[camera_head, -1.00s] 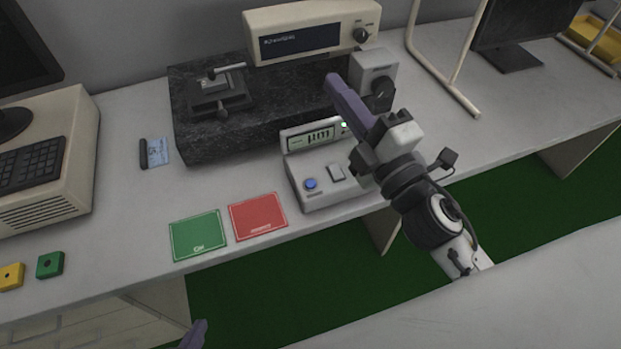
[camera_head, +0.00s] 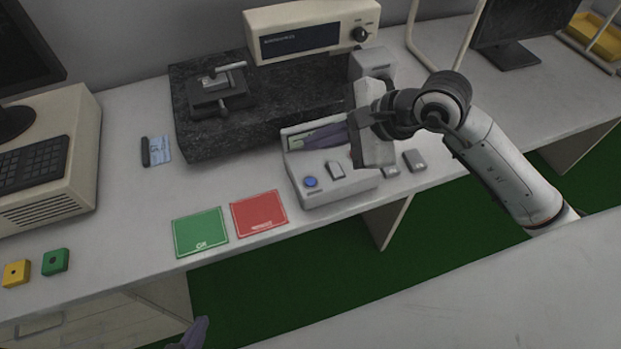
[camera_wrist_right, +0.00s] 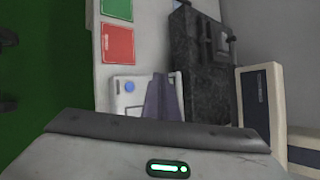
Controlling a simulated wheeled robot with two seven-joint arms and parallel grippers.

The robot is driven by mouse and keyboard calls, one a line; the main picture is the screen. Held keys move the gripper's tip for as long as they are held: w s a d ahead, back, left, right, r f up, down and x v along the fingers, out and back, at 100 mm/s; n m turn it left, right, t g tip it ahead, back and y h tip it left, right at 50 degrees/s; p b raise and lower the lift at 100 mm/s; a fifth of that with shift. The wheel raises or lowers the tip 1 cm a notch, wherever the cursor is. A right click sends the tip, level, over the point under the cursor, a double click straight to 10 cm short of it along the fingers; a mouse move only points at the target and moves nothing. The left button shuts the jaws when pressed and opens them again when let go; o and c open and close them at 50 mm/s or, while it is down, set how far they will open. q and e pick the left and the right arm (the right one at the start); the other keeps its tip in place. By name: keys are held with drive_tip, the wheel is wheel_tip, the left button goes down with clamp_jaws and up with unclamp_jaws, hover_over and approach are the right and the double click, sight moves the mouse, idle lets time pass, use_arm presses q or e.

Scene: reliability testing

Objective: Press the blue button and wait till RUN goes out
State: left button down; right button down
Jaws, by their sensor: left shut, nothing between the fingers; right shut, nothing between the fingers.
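The test box (camera_head: 345,192) stands at the bench's front edge, with a round blue button (camera_head: 311,182) and a grey rectangular switch (camera_head: 335,170) on its sloped top. My right gripper (camera_head: 305,143) is shut and empty; its purple fingers point left across the box's display and hide most of it. No RUN lamp can be made out. In the right wrist view, the shut fingers (camera_wrist_right: 160,80) appear beside the blue button (camera_wrist_right: 129,86), apart from it in the picture. My left gripper (camera_head: 201,324) is shut and empty at the bottom edge, mostly out of frame.
A green card (camera_head: 200,232) and a red card (camera_head: 258,213) lie left of the box. A dark stone slab (camera_head: 190,135) carrying a clamp fixture (camera_head: 220,95) stands behind, with a beige instrument (camera_head: 262,22) at the back. Yellow and green blocks (camera_head: 55,261) lie at left.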

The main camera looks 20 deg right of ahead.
drive_tip(key=b, duration=0.4)
hover_over(310, 182)
drive_tip(key=d, duration=0.1)
drive_tip(key=f, duration=0.7)
drive_tip(key=shift+s+d+f, duration=0.1)
drive_tip(key=shift+s+f, duration=0.25)
drive_tip(key=shift+s, duration=0.05)
drive_tip(key=shift+f+b, duration=0.6)
drive_tip(key=shift+b, duration=0.05)
idle(0.7)
drive_tip(key=shift+f+b, duration=0.4)
drive_tip(key=shift+b, duration=0.15)
